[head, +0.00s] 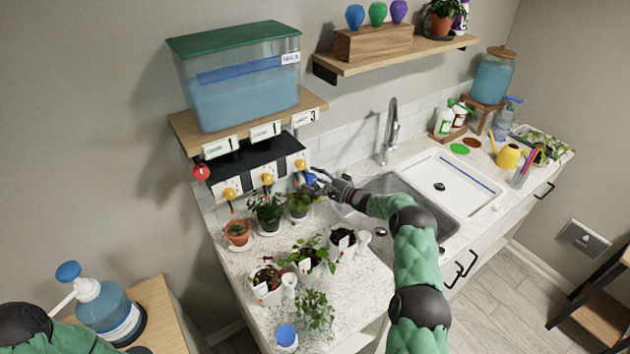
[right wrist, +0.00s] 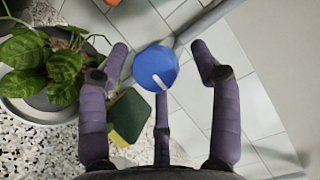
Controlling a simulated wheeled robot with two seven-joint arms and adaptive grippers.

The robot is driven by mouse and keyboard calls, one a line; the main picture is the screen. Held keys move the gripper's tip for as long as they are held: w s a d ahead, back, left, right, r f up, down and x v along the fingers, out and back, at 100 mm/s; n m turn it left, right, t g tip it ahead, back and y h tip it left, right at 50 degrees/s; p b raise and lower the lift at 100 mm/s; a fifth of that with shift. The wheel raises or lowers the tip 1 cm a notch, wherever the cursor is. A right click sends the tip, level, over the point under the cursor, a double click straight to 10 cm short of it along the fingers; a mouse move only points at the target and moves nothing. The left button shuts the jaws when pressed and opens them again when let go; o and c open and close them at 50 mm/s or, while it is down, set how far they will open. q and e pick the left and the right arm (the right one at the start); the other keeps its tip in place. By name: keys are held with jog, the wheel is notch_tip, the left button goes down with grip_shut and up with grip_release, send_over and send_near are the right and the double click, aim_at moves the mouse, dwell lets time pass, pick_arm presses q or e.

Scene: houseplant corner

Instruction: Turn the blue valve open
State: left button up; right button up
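The blue valve (head: 310,178) is a round knob at the right end of the row of taps under the water tank shelf. In the right wrist view the blue valve (right wrist: 155,67) has a white line pointing toward the lower right. My right gripper (head: 322,184) is at the valve in the head view. In the right wrist view my right gripper (right wrist: 160,62) is open, its purple fingers on both sides of the knob and one below, with gaps at the sides. My left arm shows only at the lower left edge; its gripper is not in view.
A leafy potted plant (right wrist: 38,68) stands close left of my right fingers, and a green and yellow sponge-like block (right wrist: 129,115) lies below. Yellow knobs (head: 267,179) sit left of the valve. The tap (head: 389,130) and sink (head: 412,196) are to the right.

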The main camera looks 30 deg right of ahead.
jog(key=v, duration=1.2)
dwell(0.4)
